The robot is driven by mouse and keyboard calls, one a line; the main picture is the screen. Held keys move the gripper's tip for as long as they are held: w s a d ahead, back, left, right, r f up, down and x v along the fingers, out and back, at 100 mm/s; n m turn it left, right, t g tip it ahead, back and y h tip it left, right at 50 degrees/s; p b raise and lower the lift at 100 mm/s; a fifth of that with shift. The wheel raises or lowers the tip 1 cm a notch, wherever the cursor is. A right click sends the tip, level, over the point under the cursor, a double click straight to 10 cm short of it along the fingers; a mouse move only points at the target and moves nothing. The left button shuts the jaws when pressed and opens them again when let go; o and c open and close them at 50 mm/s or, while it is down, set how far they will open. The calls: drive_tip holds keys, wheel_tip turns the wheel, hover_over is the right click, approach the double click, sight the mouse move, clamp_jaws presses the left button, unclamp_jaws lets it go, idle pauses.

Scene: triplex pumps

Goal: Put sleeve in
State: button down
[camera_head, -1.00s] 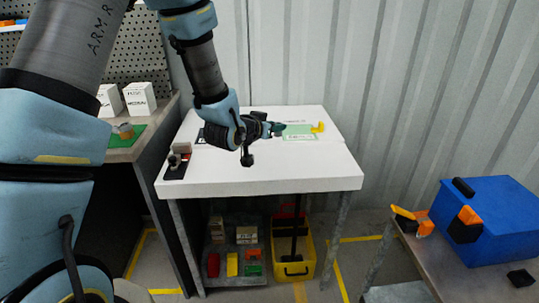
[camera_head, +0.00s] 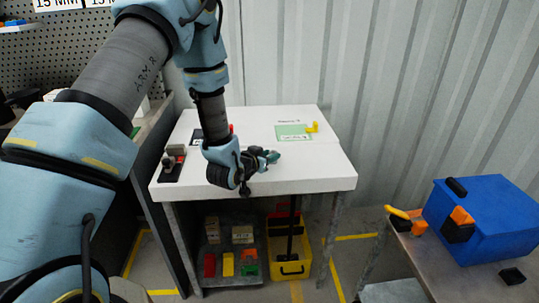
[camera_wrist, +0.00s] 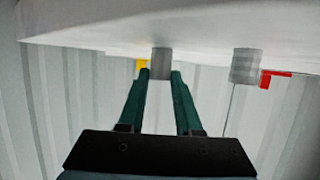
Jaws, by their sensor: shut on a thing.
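My gripper (camera_head: 274,156) is over the white table (camera_head: 310,172), towards its front half. In the wrist view its two green fingers (camera_wrist: 160,76) are closed around a small grey cylinder (camera_wrist: 161,62), which looks like the sleeve. In the head view the sleeve is too small to make out. A second grey cylinder (camera_wrist: 247,65) is on the table beside a red piece (camera_wrist: 276,77), to the right of the fingers in the wrist view. In the head view the arm hides this cylinder; the red piece (camera_head: 231,128) peeks out behind the wrist.
A green mat (camera_head: 291,133) and a yellow piece (camera_head: 312,127) are on the table's back right. A black plate with a grey fixture (camera_head: 173,160) is at its left edge. A blue box (camera_head: 485,215) stands on a bench at right. The table's right front is clear.

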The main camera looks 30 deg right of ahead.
drive_tip(key=shift+f, duration=0.15)
drive_tip(key=c, duration=0.6)
unclamp_jaws()
